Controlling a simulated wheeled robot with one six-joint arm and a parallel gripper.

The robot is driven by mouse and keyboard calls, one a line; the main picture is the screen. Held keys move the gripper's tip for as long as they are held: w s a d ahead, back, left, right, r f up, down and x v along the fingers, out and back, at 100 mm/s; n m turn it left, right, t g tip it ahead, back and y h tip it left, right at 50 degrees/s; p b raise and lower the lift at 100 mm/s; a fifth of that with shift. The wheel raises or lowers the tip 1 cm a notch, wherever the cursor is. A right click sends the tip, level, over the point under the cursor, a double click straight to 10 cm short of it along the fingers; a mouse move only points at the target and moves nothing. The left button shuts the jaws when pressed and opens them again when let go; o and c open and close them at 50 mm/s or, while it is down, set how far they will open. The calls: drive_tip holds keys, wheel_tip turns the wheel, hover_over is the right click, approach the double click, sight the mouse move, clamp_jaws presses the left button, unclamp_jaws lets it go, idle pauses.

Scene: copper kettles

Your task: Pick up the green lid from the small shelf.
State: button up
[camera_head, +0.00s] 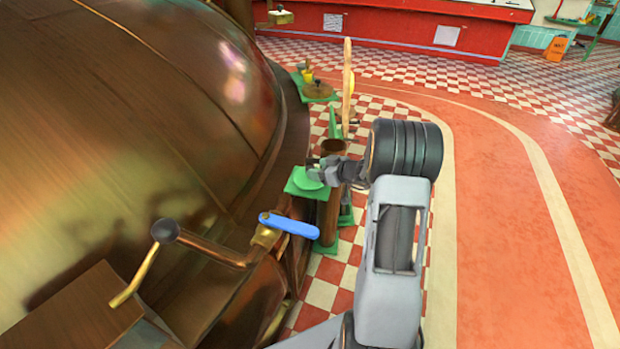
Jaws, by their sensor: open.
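The green lid (307,178) looks like a round, flat green disc. It seems to lie on a small green shelf (299,190) beside the big copper kettle. My gripper (317,168) comes in from the right with its jaws apart, close to the lid's right side. Its fingers overlap the lid's far right edge in the picture. I cannot tell whether they touch it or are above it. The lid's right part is partly hidden by the gripper.
The large copper kettle (120,100) fills the left. A blue-handled valve (290,225) and a pipe with a knob (165,231) stick out nearer to me. A wooden paddle (347,85) stands upright behind the gripper. Red floor at right is open.

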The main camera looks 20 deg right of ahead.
sight(310, 167)
drive_tip(key=shift+x, duration=2.05)
drive_tip(key=shift+s+a, duration=0.1)
drive_tip(key=shift+a, duration=0.05)
drive_tip(key=shift+c, duration=0.3)
drive_tip(key=c, duration=1)
drive_tip(key=shift+r, duration=0.15)
